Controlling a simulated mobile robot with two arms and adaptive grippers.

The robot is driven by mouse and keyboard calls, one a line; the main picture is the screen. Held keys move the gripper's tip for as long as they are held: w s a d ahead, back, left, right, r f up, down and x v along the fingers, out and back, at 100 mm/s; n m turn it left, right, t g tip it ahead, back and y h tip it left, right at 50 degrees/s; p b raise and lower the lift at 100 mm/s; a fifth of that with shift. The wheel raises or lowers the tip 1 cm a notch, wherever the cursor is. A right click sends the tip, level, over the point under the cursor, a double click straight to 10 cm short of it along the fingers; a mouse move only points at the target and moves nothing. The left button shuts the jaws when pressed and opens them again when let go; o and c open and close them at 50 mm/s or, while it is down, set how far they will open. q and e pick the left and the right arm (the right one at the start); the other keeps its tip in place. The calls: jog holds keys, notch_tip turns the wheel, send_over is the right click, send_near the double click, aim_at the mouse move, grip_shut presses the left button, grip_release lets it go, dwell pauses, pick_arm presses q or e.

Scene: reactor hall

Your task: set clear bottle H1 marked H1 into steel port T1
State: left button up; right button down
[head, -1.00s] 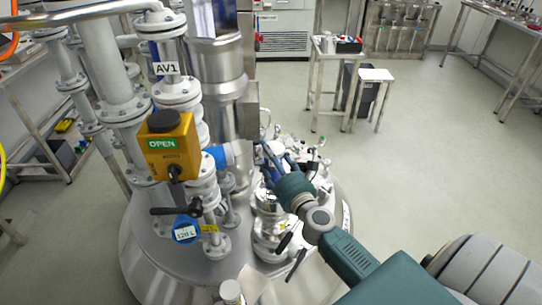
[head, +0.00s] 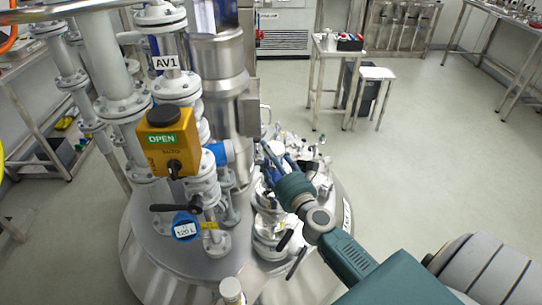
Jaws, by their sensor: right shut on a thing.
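My right gripper (head: 270,157) is over the far right part of the steel vessel lid, among the fittings there. It is shut on a small pale thing (head: 277,147) that looks like clear bottle H1. The fingers hide most of it, and I cannot read a mark on it. Steel port T1 cannot be told apart from the crowded fittings around the gripper, and no T1 mark is readable. I cannot tell whether the bottle touches a port. My left gripper is not in view.
The yellow valve box (head: 171,141) marked OPEN and the white AV1 pipework (head: 167,80) stand left of my gripper. A steel column (head: 222,80) rises close behind. A blue 120 L gauge (head: 186,227) sits in front.

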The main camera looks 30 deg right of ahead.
aim_at(275, 173)
jog(key=shift+f+b, duration=1)
jog(key=shift+f, duration=0.15)
dwell(1.0)
jog(key=shift+f+b, duration=0.4)
jog(key=shift+f, duration=0.2)
dwell(0.6)
jog(key=shift+s+f, duration=0.1)
jog(key=shift+f, duration=0.2)
jog(key=c, duration=0.6)
grip_release()
jog(key=shift+f, duration=0.1)
jog(key=s, duration=0.4)
jog(key=s+a, duration=0.1)
jog(key=s, duration=0.3)
jog(key=s+a, duration=0.1)
jog(key=s, duration=0.2)
jog(key=shift+s, duration=0.4)
